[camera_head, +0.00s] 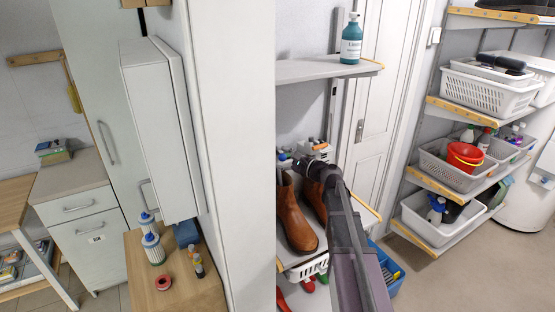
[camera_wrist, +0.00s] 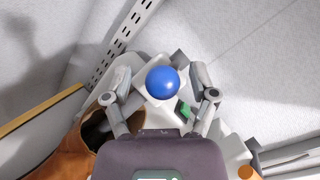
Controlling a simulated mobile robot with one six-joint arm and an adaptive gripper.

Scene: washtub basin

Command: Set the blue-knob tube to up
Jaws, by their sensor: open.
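The blue knob (camera_wrist: 162,82) is a round, glossy ball in the middle of the wrist view. It sits in front of pale grey-white parts; its tube is mostly hidden, so I cannot tell its setting. My gripper (camera_wrist: 160,93) is open, with one finger on each side of the knob. I cannot tell whether either finger touches it. In the head view my gripper (camera_head: 308,168) is over the shelf with the boots, close to the wall, and the knob there is too small to tell clearly.
Brown boots (camera_head: 296,215) stand right below my gripper. A shelf above holds a teal bottle (camera_head: 351,40). A perforated rail (camera_wrist: 122,40) runs up the wall. Shelves with white baskets (camera_head: 490,92) stand at the right. The floor before them is clear.

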